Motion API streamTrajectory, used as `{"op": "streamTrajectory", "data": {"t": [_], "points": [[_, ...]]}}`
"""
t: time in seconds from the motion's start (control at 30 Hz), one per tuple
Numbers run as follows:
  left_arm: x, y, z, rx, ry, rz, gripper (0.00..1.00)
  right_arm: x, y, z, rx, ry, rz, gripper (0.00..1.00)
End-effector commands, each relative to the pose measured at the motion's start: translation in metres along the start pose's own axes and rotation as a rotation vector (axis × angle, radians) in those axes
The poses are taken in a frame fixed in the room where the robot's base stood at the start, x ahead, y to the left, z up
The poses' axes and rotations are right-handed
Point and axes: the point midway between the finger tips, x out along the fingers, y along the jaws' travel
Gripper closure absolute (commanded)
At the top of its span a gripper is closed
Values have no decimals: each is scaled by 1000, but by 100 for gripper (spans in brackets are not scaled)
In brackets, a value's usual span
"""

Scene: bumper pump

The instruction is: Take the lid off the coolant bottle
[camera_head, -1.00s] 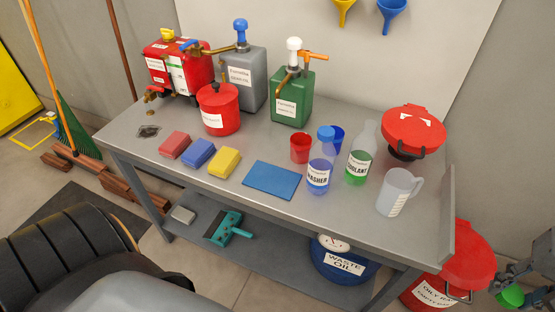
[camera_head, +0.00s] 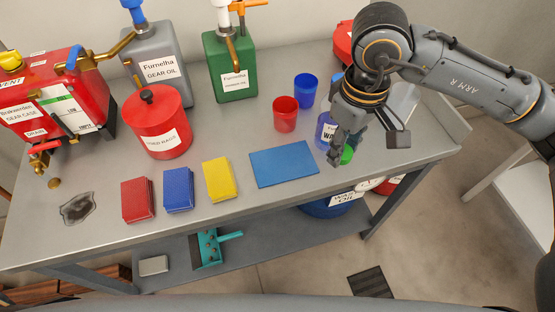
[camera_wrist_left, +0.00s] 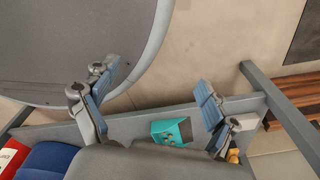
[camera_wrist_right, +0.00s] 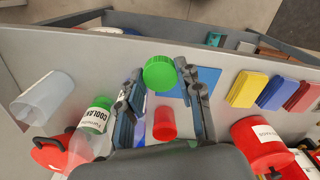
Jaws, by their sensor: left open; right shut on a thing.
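My right gripper (camera_head: 345,146) is shut on a round green lid (camera_wrist_right: 159,73), which also shows in the head view (camera_head: 346,156). It holds the lid above the right part of the table, near the front edge. The coolant bottle (camera_wrist_right: 92,128), clear with green liquid and a COOLANT label, shows left of the gripper in the right wrist view, apart from the lid. In the head view my right arm hides this bottle. My left gripper (camera_wrist_left: 153,98) is open and empty, with its fingers wide apart.
The washer bottle (camera_head: 325,128) is partly hidden by my right gripper. Red (camera_head: 285,114) and blue (camera_head: 305,91) cups stand nearby. A clear jug (camera_wrist_right: 44,99) stands beyond the coolant bottle. A blue mat (camera_head: 284,164) lies bare left of the gripper.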

Motion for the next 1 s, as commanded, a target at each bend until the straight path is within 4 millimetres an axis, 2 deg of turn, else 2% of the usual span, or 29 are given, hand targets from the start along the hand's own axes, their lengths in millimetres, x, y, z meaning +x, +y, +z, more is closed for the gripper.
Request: {"op": "streamTrajectory", "data": {"t": [0.27, 0.33, 0.5, 0.83, 1.0], "points": [[-26, 18, -8, -1, 10, 23, 14, 24, -20, -63, -4, -3, -3, 100], [-32, 18, -9, -1, 11, 23, 14, 32, -25, -80, -3, -5, -3, 100], [-39, 11, -8, -1, 9, 15, 14, 67, -31, -104, 0, -5, -4, 100], [-47, 4, -7, -4, 6, 6, 14, 97, -37, -126, 0, -3, -2, 100], [-60, 4, -7, -4, 4, 6, 14, 119, -36, -124, 1, -3, -2, 100]]}}
